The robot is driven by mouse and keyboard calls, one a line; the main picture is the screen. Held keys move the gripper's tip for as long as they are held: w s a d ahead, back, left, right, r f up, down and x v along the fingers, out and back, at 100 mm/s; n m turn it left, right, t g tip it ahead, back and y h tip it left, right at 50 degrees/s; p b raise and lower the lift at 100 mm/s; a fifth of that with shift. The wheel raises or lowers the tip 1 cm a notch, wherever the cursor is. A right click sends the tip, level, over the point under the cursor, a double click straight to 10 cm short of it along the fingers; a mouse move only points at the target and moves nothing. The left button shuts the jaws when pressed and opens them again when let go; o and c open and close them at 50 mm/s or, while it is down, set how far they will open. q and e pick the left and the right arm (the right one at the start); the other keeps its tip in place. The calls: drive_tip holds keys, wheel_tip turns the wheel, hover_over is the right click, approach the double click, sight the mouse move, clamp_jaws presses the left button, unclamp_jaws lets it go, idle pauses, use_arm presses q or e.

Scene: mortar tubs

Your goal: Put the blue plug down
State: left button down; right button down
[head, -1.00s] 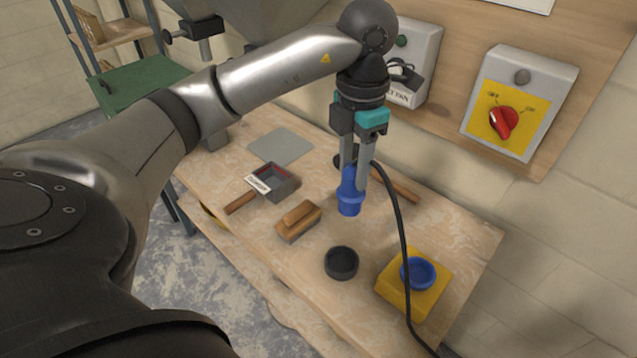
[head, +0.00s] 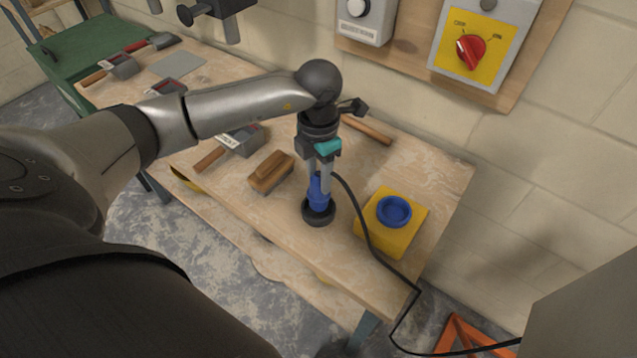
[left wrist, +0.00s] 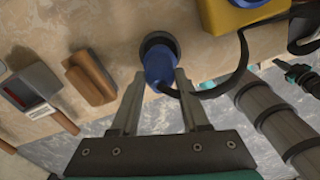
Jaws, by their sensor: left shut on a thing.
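The blue plug (head: 316,194) is between the fingers of my left gripper (head: 320,188), which is shut on it. The plug is upright, with its lower end at the opening of the round black holder (head: 319,218) on the workbench. I cannot tell how deep it sits. In the left wrist view the blue plug (left wrist: 160,66) overlaps the black holder (left wrist: 158,38), and the fingers of my left gripper (left wrist: 159,80) are on both sides of it. A black cable (head: 365,228) runs from the plug. My right gripper is not in view.
A yellow box (head: 405,232) with a blue socket (head: 393,210) stands right of the holder. A wooden float (head: 270,172) lies to its left. A wall switch with a red knob (head: 471,52) is behind. The cable hangs over the bench's right end.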

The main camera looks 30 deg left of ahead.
use_arm(q)
drive_tip(key=shift+f, duration=1.5)
drive_tip(key=shift+f, duration=0.1)
drive_tip(key=c, duration=0.9)
unclamp_jaws()
drive_tip(key=shift+f+b, duration=0.15)
drive_tip(key=shift+b, duration=0.15)
drive_tip(key=o, duration=0.5)
drive_tip(key=shift+r, duration=0.25)
wheel_tip(320, 180, up, 12)
drive_tip(key=shift+p, duration=0.65)
